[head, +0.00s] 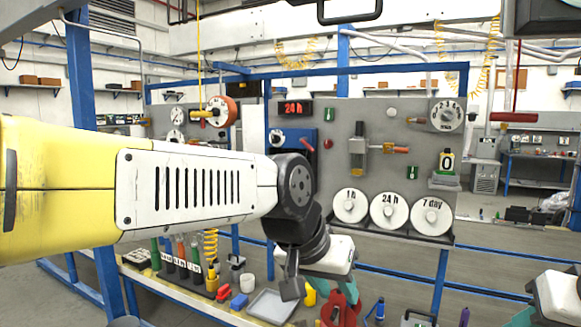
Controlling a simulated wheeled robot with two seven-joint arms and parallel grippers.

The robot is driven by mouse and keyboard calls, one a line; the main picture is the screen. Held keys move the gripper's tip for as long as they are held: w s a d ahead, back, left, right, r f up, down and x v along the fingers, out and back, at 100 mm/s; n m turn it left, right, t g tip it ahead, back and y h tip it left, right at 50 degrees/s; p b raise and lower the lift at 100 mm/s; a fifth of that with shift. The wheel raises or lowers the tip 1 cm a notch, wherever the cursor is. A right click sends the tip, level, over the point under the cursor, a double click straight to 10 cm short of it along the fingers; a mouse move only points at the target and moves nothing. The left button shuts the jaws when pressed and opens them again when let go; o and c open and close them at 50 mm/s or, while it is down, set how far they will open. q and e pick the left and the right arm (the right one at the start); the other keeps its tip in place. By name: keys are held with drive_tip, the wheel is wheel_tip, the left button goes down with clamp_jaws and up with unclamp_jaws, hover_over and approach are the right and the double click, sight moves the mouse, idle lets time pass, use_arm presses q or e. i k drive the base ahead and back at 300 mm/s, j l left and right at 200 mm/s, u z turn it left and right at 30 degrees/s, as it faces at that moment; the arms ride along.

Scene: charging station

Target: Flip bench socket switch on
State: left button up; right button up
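My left arm crosses the view from the left, and its dark wrist bends down over the bench. I cannot clearly make out a bench socket switch.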

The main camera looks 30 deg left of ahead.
sight(412, 169)
drive_tip(key=i+l, duration=0.9)
drive_tip(key=l, duration=0.15)
drive_tip(key=j+u, duration=0.05)
